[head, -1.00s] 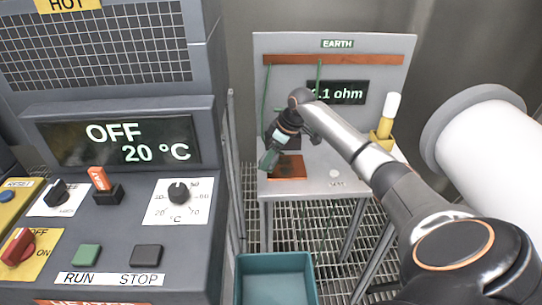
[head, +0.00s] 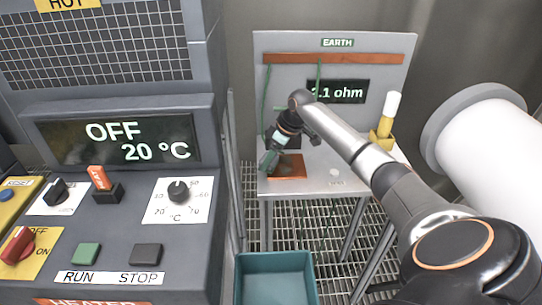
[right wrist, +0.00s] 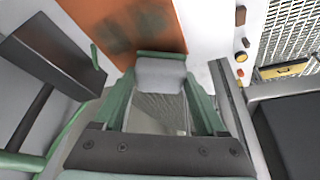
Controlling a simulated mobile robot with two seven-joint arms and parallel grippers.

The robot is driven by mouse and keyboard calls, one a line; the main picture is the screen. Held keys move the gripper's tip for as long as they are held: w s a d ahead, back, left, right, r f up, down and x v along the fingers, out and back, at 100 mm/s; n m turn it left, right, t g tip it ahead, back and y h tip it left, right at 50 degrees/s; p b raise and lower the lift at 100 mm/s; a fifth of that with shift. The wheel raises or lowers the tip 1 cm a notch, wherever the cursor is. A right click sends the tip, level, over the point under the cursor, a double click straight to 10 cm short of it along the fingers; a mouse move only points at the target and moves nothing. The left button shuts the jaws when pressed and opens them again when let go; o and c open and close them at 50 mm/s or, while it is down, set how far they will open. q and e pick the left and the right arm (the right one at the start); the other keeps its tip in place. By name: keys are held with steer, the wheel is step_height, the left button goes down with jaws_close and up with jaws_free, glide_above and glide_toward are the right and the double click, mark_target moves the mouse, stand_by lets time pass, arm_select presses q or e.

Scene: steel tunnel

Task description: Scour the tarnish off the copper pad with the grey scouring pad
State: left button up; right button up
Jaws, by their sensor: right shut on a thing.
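The copper pad (head: 290,167) lies flat on the grey bench under the EARTH panel. In the right wrist view the copper pad (right wrist: 115,18) has dark, blurred tarnish patches towards its middle. My right gripper (head: 268,161) is at the pad's left side in the head view. In the right wrist view my right gripper (right wrist: 160,78) has its green fingers shut on the grey scouring pad (right wrist: 160,74). The scouring pad overlaps the copper's near edge there; I cannot tell whether they touch. My left gripper is out of view.
The EARTH panel's display (head: 345,92) ends in ".1 ohm", its first digit partly hidden. A yellow holder (head: 381,138) stands at the bench's right. A dark block (right wrist: 52,52) and green lead are close left of my gripper. A teal bin (head: 275,280) is below.

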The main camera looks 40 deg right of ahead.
steer(key=shift+f, duration=0.65)
